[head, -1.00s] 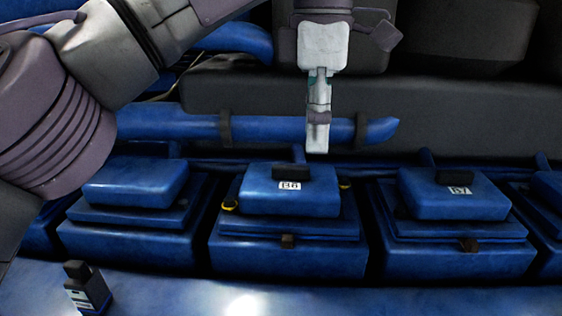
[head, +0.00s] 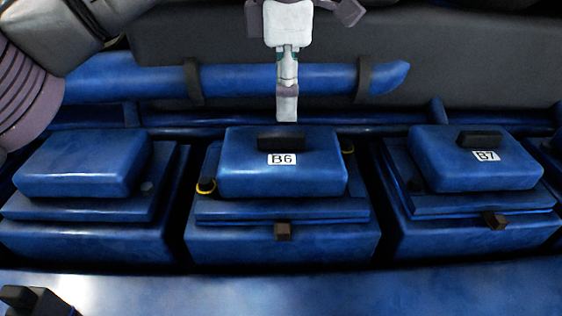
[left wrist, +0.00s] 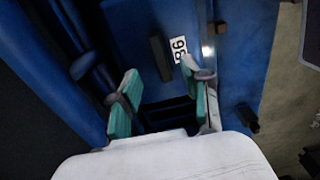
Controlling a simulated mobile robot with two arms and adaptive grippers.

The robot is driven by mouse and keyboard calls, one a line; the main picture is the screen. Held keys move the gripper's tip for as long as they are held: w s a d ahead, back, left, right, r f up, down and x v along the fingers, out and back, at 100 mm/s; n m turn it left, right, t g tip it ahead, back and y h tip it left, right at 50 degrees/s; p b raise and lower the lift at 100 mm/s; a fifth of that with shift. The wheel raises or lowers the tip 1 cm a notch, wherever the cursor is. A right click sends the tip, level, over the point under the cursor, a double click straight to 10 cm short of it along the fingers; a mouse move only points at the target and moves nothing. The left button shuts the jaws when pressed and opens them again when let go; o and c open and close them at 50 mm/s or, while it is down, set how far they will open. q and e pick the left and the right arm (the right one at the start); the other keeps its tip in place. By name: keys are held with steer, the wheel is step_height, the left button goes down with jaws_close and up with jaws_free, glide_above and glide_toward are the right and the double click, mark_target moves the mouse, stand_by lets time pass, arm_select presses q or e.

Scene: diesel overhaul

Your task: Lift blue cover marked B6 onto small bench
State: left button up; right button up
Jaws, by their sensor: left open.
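The blue cover marked B6 (head: 284,181) sits on its blue block in the middle of the row in the head view. It has a dark bar handle (head: 281,142) on top and a white label in front. My left gripper (head: 287,112) hangs pointing down, just behind and above the cover, apart from it. In the left wrist view, the gripper's teal-padded fingers (left wrist: 163,82) stand apart and empty. The B6 cover (left wrist: 130,25) and its handle (left wrist: 160,58) lie beyond the fingertips there. My right gripper is not in view. I cannot make out the small bench.
The cover marked B7 (head: 470,176) stands to the right, and another blue cover (head: 82,165) to the left. A blue pipe (head: 240,84) runs behind the row. Black knobs with yellow rings (head: 205,188) flank B6. A blue surface (head: 330,290) spans the front.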

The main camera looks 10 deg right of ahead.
mark_target(281, 134)
arm_select(q)
steer(key=shift+w+f, duration=0.25)
steer(key=shift+f, duration=0.35)
steer(key=f, duration=0.1)
steer(key=f+p, duration=0.2)
steer(key=f, duration=0.1)
steer(key=shift+s+a+f, duration=0.1)
steer(key=shift+s+a, duration=0.15)
steer(key=shift+a, duration=0.1)
steer(key=shift+w+f, duration=0.1)
steer(key=shift+f, duration=0.25)
jaws_close()
steer(key=shift+r, duration=0.1)
